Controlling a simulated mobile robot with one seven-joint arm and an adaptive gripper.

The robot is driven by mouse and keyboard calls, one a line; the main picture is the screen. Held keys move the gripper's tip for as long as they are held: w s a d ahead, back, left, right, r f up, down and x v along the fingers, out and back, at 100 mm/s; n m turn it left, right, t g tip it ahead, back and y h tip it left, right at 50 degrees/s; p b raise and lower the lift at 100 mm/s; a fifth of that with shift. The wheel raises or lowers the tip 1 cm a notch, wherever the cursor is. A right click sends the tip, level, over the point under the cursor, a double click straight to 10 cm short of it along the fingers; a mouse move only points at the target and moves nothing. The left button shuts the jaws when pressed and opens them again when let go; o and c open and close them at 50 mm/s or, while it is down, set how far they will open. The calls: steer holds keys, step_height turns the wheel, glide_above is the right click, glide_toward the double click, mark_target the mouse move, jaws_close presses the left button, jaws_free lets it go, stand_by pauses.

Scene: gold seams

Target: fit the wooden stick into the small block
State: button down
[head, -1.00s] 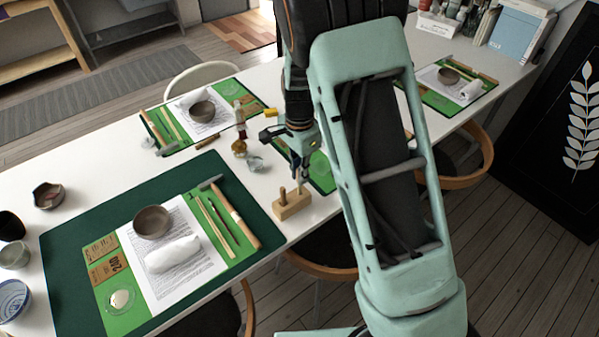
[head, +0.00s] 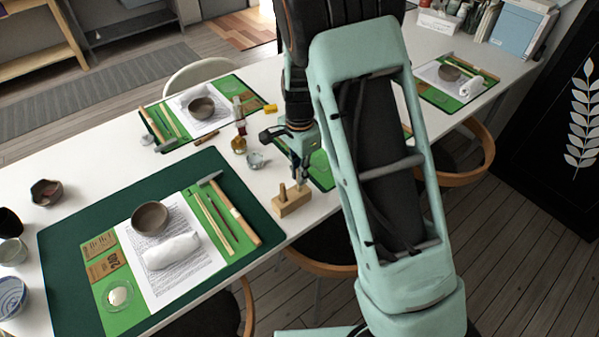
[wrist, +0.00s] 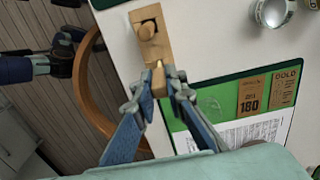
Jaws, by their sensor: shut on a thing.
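The small wooden block (head: 292,204) lies on the white table beside the green mat. It also shows at the top of the wrist view (wrist: 155,45), with a short round peg (wrist: 147,31) upright in its far end. My gripper (head: 299,177) is above the block's right end in the head view. In the wrist view its blue-padded fingers (wrist: 159,88) are shut on a light wooden stick (wrist: 158,80) at the block's near end. The fingers hide much of the stick. I cannot tell whether its lower end is in the block or just above it.
A dark green mat (head: 75,237) with a bowl (head: 150,218), a white roll and tools lies left of the block. A small glass cup (head: 256,161) and a bottle (head: 239,145) stand behind. The table's front edge is close to the block.

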steer(key=shift+f, duration=0.25)
stand_by(0.3)
stand_by(0.4)
steer(key=c, duration=1.9)
jaws_free()
steer(key=shift+r, duration=0.1)
steer(key=shift+r+p, duration=1.85)
steer(key=shift+r, duration=0.6)
step_height(320, 180, up, 12)
